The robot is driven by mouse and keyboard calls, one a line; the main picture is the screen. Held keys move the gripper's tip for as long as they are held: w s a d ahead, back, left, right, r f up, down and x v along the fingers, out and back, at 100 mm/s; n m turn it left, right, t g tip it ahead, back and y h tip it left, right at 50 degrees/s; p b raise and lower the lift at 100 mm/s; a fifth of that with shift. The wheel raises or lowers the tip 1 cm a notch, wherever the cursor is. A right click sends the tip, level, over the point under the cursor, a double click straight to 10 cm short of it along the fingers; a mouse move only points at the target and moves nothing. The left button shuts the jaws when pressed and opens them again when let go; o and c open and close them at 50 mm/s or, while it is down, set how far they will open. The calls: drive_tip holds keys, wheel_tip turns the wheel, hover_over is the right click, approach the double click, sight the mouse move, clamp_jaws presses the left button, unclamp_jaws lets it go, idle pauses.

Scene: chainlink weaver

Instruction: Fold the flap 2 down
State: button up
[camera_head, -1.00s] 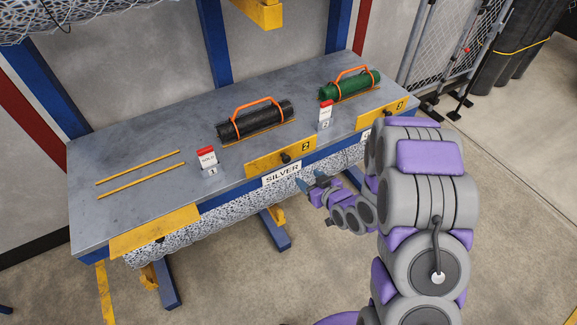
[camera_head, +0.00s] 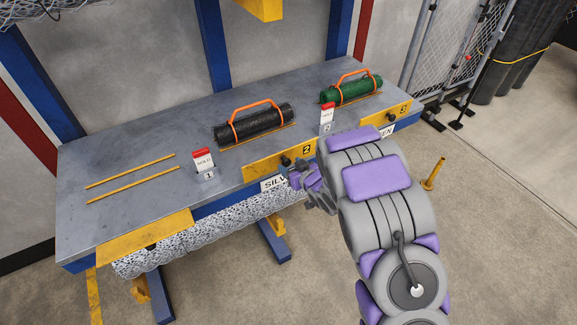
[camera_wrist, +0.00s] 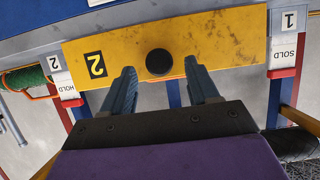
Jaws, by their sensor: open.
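Flap 2 (camera_head: 262,163) is a yellow plate marked 2 at the bench's front edge, with a black knob on its face. It looks raised along the edge. In the wrist view, flap 2 (camera_wrist: 215,50) spans the upper middle, its knob (camera_wrist: 159,62) near the centre. My gripper (camera_wrist: 161,88) is open and empty. Its blue fingers point at the flap, one on each side of the knob in the picture; contact cannot be told. In the head view my gripper (camera_head: 298,179) is below and right of the flap's knob, partly hidden by my arm.
The bench (camera_head: 120,153) carries a black roll (camera_head: 255,125) behind flap 2 and a green roll (camera_head: 350,90). A SOLD 1 sign (camera_head: 203,162) and HOLD 2 sign (camera_head: 326,118) flank flap 2. Yellow flaps 1 (camera_head: 145,232) and 3 (camera_head: 392,115) sit beside it.

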drive_tip(key=shift+x, duration=1.3)
clamp_jaws()
